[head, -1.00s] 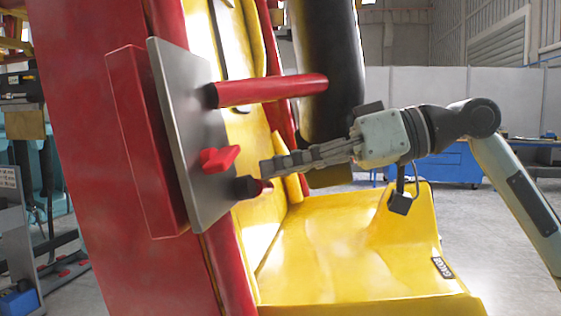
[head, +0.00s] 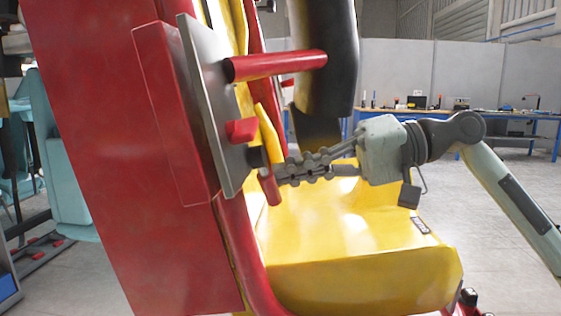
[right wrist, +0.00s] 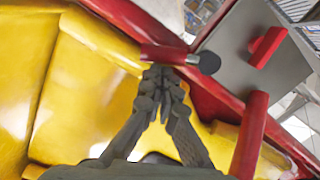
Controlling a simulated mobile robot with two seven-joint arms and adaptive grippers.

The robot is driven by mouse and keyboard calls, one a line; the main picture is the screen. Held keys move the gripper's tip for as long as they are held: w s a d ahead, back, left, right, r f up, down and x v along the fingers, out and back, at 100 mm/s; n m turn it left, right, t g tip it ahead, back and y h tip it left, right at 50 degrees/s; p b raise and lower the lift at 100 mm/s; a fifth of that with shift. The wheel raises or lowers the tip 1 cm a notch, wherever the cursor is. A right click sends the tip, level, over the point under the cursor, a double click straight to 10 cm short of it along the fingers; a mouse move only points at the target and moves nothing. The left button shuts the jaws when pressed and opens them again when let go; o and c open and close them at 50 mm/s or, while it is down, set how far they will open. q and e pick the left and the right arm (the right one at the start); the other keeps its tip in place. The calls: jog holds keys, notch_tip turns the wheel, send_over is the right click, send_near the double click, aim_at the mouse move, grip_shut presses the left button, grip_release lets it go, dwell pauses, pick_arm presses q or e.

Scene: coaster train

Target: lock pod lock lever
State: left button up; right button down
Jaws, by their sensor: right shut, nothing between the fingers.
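A grey plate (head: 205,90) on the red pod side carries two red levers on black hubs and a red knob (head: 242,130). The upper lever (head: 280,65) sticks out to the right. The lower lever (head: 271,188) points down from its hub. In the right wrist view, the lower lever (right wrist: 163,54) lies just beyond my fingertips and the upper lever (right wrist: 251,135) is at the right. I cannot tell which is the pod lock lever. My right gripper (head: 280,172) is shut and empty, its tips at or against the lower lever; contact is unclear. My left gripper is not in view.
The yellow seat (head: 350,250) lies below my right gripper. A black padded restraint (head: 325,75) hangs above it. The red box (head: 165,110) behind the plate stands out from the pod side. A blue workbench (head: 520,125) is far behind.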

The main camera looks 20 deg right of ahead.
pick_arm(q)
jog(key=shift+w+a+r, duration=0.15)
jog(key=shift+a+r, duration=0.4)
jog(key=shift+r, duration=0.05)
pick_arm(e)
jog(key=shift+s+a+f+m, duration=0.25)
jog(key=shift+s+f+m, duration=0.15)
jog(key=shift+s+f, duration=0.45)
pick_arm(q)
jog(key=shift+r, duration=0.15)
pick_arm(e)
jog(key=shift+s, duration=0.2)
jog(key=shift+a, duration=0.1)
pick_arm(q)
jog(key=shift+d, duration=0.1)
pick_arm(e)
jog(key=shift+r, duration=0.1)
